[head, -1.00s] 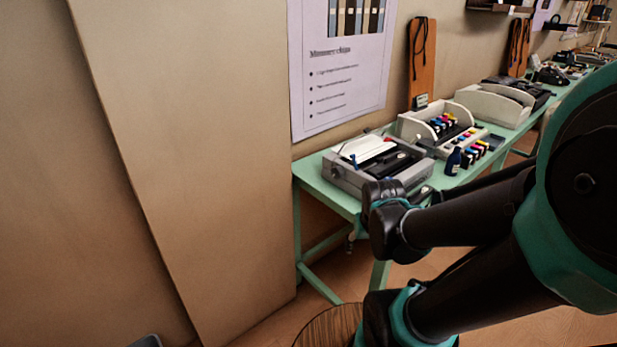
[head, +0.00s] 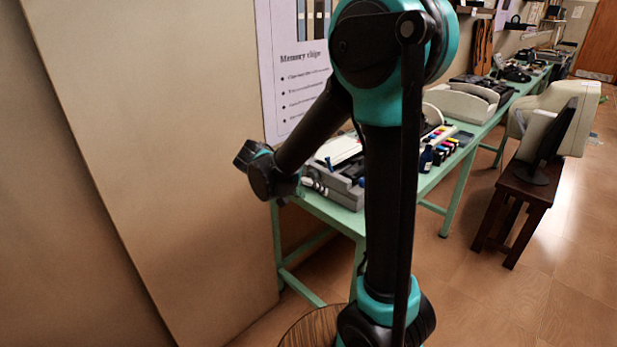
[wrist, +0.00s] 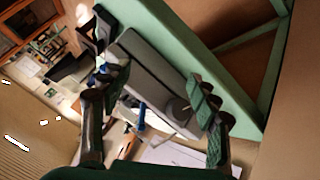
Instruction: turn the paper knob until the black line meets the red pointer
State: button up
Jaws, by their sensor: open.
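The grey printer (head: 346,192) sits on the near end of the green table, partly hidden behind my arm in the head view. In the wrist view the printer (wrist: 150,72) lies tilted between and beyond my fingers. A dark round knob-like part (wrist: 179,106) shows at its near end, close to the right finger in the picture. I cannot make out a black line or a red pointer. My gripper (wrist: 157,95) is open, its fingers apart with nothing held between them. Blue parts (wrist: 140,118) show on the printer.
The green table (head: 450,150) runs along the wall, carrying ink bottles (head: 427,158) and other devices. A large tan panel (head: 150,150) stands left of the table. A dark stool (head: 515,205) with a monitor is at the right. Floor between stool and table is clear.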

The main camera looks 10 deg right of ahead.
aim_at(311, 176)
jog(key=w+a+r+m+t+h, duration=0.1)
jog(key=w+a+r+m+h, duration=0.15)
jog(key=a, duration=0.35)
jog(key=w+a+r+m+t+h, duration=0.1)
jog(key=w+a+r+m+t, duration=0.15)
jog(key=a, duration=0.35)
jog(key=shift+n+g, duration=0.4)
jog(key=shift+g, duration=0.05)
jog(key=x, duration=1.7)
jog(key=shift+w+d+f, duration=0.1)
jog(key=shift+w+f, duration=0.05)
jog(key=shift+f, duration=0.15)
jog(key=shift+c, duration=0.6)
jog(key=c, duration=1)
jog(key=shift+c, duration=0.2)
jog(key=n+g+h, duration=0.1)
jog(key=n, duration=0.1)
jog(key=n+h, duration=0.1)
jog(key=n, duration=0.1)
jog(key=shift+w+a+f+n+g+h, duration=0.2)
jog(key=shift+n+g+h, duration=0.1)
jog(key=shift+g+h, duration=0.1)
jog(key=n+h, duration=0.1)
jog(key=n, duration=0.1)
jog(key=n+h, duration=0.1)
jog(key=n, duration=0.1)
jog(key=shift+f+g, duration=0.15)
jog(key=shift+g, duration=0.15)
jog(key=shift+n, duration=0.3)
